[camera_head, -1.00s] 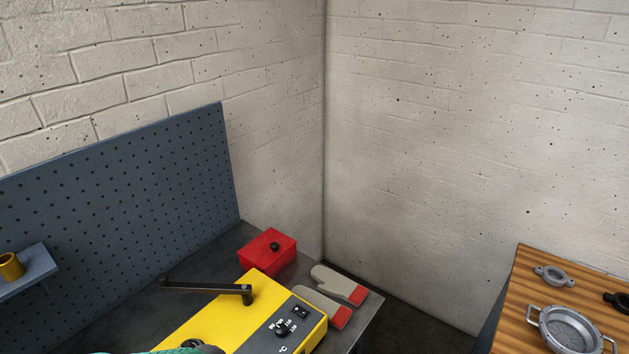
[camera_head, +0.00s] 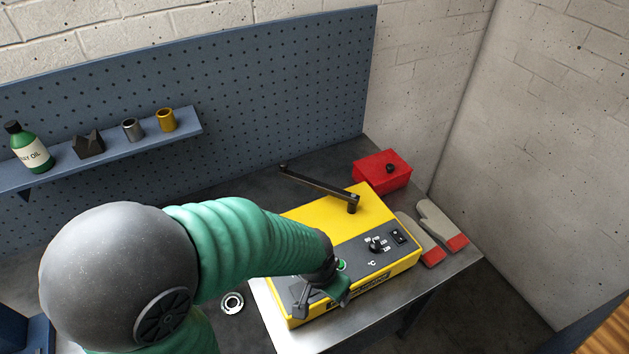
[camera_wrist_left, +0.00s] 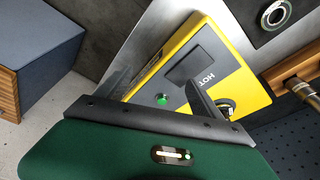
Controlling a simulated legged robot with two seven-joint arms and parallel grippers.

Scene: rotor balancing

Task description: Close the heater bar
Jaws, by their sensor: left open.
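The yellow heater (camera_head: 320,228) sits on the metal-topped bench, with a dark control panel, dial, switch and green button. Its dark heater bar (camera_head: 316,183) is swung out from a pivot post at the heater's back right, its free end reaching past the back left edge. My left gripper (camera_head: 320,297) is open and empty over the heater's front left end, pointing down, well apart from the bar. In the left wrist view, the heater (camera_wrist_left: 193,35) shows its green button and a HOT label. I cannot make out the bar there. My right gripper is not in view.
A red box (camera_head: 382,172) stands behind the heater's right end. Oven mitts (camera_head: 440,226) lie to its right. A metal ring (camera_head: 231,303) lies left of the heater. A pegboard shelf (camera_head: 95,160) holds a bottle and small parts.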

